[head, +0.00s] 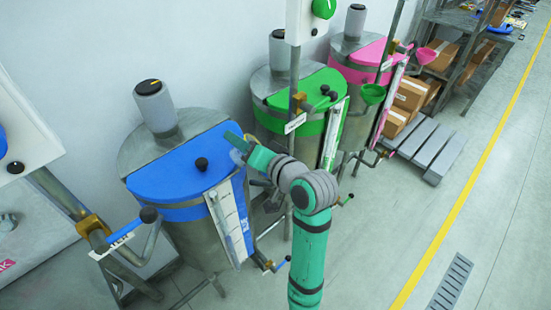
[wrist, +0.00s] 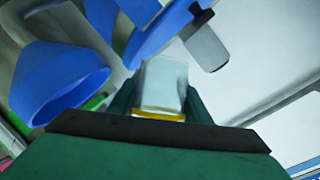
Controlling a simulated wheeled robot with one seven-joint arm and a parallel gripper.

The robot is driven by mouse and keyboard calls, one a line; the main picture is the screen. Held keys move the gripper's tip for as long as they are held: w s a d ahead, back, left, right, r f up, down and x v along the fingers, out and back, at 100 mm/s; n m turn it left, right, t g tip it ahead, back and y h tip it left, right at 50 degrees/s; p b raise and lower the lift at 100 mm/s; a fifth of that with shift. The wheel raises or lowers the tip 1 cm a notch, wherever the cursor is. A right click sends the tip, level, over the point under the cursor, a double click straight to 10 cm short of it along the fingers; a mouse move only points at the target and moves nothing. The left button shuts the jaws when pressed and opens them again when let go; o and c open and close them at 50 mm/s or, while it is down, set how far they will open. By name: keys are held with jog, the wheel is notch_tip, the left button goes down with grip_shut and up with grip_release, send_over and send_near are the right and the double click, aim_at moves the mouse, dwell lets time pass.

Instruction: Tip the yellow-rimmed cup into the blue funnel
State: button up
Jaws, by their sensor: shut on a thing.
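My gripper (wrist: 161,100) is shut on the yellow-rimmed cup (wrist: 164,76), a pale white cup whose yellow rim shows at its lower end in the wrist view. The blue funnel (wrist: 58,72) is to the left of the cup in that view, with its wide mouth toward the lower part of the picture. Cup and funnel look apart. I cannot tell how far the cup is tilted or what is in it. In the head view my gripper (head: 236,142) is at the right edge of the blue drum's lid (head: 185,160); I cannot make out cup or funnel there.
The blue-banded drum (head: 190,212) stands at left, with a blue-handled valve (head: 125,228) in front. A green drum (head: 297,105) and a pink drum (head: 365,55) stand behind. A pallet (head: 432,150) and boxes are at right.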

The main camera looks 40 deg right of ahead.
jog(key=a+n, duration=0.1)
jog(key=n+g+h, duration=0.1)
jog(key=shift+w+a+f+n+g, duration=0.1)
jog(key=shift+w+a+n+g, duration=0.2)
jog(key=shift+w+a+n, duration=0.1)
jog(key=shift+w+a+r+n+g+h, duration=0.25)
jog(key=shift+a+r+n+g+h, duration=0.15)
jog(key=shift+a+r+n+h, duration=0.15)
jog(key=shift+w+a+f+n+h, duration=0.15)
jog(key=shift+a+f+n+h, duration=0.15)
jog(key=shift+f+n, duration=0.2)
jog(key=shift+w+a+r+n+g+h, duration=0.35)
jog(key=shift+a+n+g+h, duration=0.15)
jog(key=shift+n+g+h, duration=0.2)
